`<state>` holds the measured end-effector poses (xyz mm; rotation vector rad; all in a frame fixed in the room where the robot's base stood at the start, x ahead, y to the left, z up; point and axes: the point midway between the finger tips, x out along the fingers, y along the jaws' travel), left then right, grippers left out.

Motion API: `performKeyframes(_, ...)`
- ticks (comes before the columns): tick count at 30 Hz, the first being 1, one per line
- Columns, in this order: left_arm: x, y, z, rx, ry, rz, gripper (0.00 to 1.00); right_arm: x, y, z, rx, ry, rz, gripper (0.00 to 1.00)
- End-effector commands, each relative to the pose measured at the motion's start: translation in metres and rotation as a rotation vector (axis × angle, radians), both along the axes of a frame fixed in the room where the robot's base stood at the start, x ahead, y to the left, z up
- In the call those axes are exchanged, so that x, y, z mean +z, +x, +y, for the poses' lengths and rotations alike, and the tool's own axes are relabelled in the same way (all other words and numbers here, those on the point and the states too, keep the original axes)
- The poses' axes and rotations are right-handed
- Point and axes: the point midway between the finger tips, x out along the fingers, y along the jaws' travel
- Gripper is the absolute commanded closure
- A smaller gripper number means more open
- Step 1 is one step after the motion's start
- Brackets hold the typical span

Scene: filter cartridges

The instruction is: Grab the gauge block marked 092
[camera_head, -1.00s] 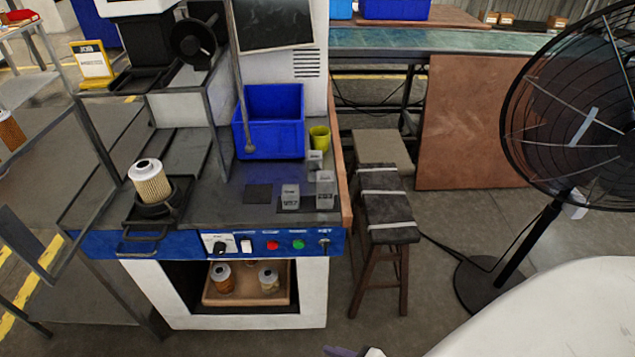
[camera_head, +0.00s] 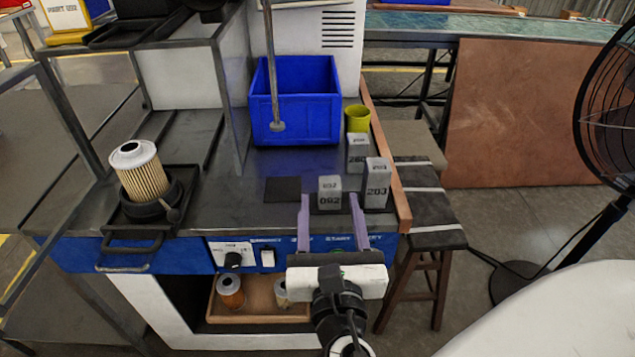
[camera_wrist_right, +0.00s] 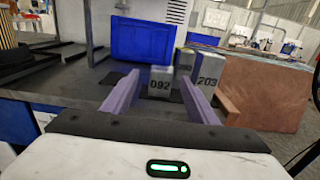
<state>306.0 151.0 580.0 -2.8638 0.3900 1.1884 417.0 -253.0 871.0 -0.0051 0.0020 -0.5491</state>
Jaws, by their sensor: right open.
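The gauge block marked 092 (camera_head: 329,195) is a small grey block standing upright on the dark bench top. It also shows in the right wrist view (camera_wrist_right: 160,83), between the fingers and beyond their tips. My right gripper (camera_head: 332,207) is open, its two purple fingers pointing at the block from the front edge of the bench. The fingers look apart from the block, and nothing is between them. A taller block marked 203 (camera_head: 377,184) stands just right of it. A third block (camera_head: 357,153), with a partly hidden number, stands behind. My left gripper is not in view.
A blue bin (camera_head: 296,105) and a yellow-green cup (camera_head: 357,118) stand behind the blocks. A dark square pad (camera_head: 283,190) lies to the left. A filter cartridge (camera_head: 139,172) stands in a holder farther left. A wooden strip (camera_head: 387,165) edges the bench's right side.

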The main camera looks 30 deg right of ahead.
Motion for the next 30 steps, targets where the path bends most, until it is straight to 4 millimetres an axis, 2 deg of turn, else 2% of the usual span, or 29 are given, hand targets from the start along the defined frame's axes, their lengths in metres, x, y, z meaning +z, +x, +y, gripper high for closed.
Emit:
performKeyframes(4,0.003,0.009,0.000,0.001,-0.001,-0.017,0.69,0.001,0.020,-0.013,-0.003,-0.002,-0.003,0.47)
performKeyframes(14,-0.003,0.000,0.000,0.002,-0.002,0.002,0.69,0.001,0.047,-0.030,-0.002,0.000,-0.002,0.47)
performKeyframes(21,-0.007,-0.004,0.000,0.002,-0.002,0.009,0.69,0.003,0.076,-0.048,0.000,0.001,-0.001,0.47)
performKeyframes(30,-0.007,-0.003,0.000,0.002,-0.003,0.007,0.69,0.003,0.082,-0.052,0.000,0.003,0.002,0.47)
